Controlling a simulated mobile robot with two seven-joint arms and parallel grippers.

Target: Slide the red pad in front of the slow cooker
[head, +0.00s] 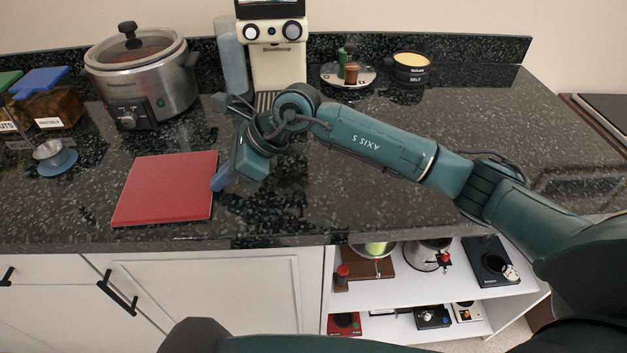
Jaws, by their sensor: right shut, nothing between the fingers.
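The red pad (165,190) lies flat on the dark speckled counter near its front edge. The slow cooker (143,82), silver with a dark lid and a front knob, stands behind and slightly left of the pad, with bare counter between them. My right gripper (218,183) is shut and empty, its fingertips low at the pad's right edge. I cannot tell whether the fingertips touch the pad. My left gripper is not in view.
A small cup on a blue saucer (58,162) sits left of the pad, near lidded jars (58,108). A cream coffee machine (276,58) stands behind my right gripper. A round tray (347,76) and a salt container (411,69) are at the back.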

